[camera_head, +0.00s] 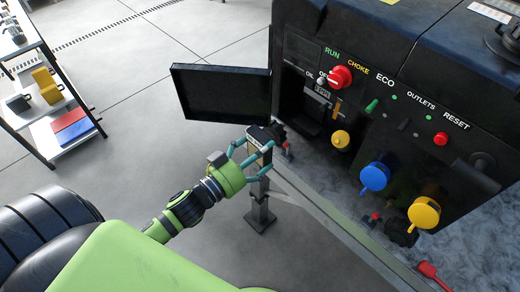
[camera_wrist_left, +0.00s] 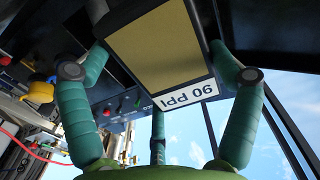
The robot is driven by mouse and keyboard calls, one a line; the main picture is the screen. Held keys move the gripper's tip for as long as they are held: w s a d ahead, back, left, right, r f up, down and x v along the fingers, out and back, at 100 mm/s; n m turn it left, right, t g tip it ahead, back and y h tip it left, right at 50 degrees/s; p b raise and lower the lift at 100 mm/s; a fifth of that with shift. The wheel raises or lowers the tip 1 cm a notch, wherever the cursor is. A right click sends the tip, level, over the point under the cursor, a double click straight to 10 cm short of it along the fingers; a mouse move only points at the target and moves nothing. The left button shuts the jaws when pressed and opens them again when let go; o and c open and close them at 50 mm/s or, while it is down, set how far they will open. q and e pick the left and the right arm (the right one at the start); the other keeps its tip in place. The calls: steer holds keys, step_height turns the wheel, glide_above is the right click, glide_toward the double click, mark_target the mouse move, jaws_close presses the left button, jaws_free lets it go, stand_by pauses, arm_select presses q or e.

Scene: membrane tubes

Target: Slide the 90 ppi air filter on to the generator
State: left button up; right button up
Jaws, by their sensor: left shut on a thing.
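The 90 ppi air filter (camera_head: 263,134) is a small dark-framed block. In the left wrist view, its tan face (camera_wrist_left: 160,48) and white "90 PPI" label (camera_wrist_left: 184,92) show. My left gripper (camera_head: 256,150) is shut on it, with teal fingers around its sides; they also show in the left wrist view (camera_wrist_left: 158,85). The generator (camera_head: 425,110) is the large dark machine at right in the head view. The filter is close to its left front side, next to an open black door panel (camera_head: 221,94). I cannot tell whether the filter touches the generator. My right gripper is not in view.
The generator's front has a red choke knob (camera_head: 340,77) and yellow (camera_head: 424,212) and blue (camera_head: 374,177) outlet covers. White shelves (camera_head: 62,130) with boxes stand at left. The floor between is clear.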

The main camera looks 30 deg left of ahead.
arm_select(q)
steer(key=shift+p+x, duration=0.3)
steer(key=shift+x, duration=0.7)
steer(key=shift+f+b+x, duration=0.2)
steer(key=shift+b+x, duration=0.3)
steer(key=shift+x, duration=2.45)
steer(key=shift+f+b+x, duration=0.15)
steer(key=shift+b+x, duration=0.4)
steer(key=shift+x, duration=2.4)
steer(key=shift+f+b+x, duration=0.2)
steer(key=shift+b+x, duration=0.3)
steer(key=shift+x, duration=2.45)
steer(key=o, duration=0.9)
